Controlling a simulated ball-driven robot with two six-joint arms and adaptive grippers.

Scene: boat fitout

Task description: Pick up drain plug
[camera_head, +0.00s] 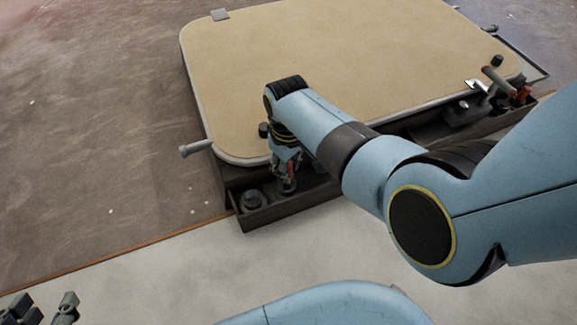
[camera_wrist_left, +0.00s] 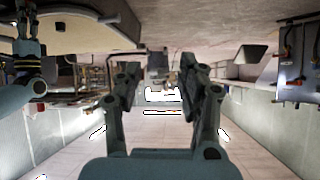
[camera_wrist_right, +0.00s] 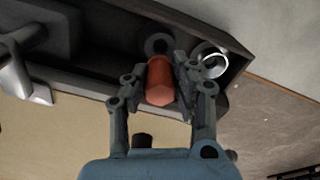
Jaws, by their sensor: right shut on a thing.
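The drain plug, as I take it, is an orange-red rounded piece (camera_wrist_right: 159,82) between the fingers of my right gripper (camera_wrist_right: 170,72) in the right wrist view. The right gripper is shut on it, over the dark tray along the board's near edge. In the head view my right gripper (camera_head: 287,182) points down at this tray, and only a small red part shows between its fingers. My left gripper (camera_head: 47,308) is at the lower left of the head view, far from the tray. In the left wrist view its fingers (camera_wrist_left: 170,85) are apart with nothing between them.
The dark tray (camera_head: 262,219) also holds a dark round fitting (camera_head: 252,200) and, at its right, metal fittings (camera_head: 465,110). A shiny ring (camera_wrist_right: 211,58) lies close to the right gripper. The large tan board (camera_head: 340,60) is mostly bare. A peg (camera_head: 195,148) sticks out at its left.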

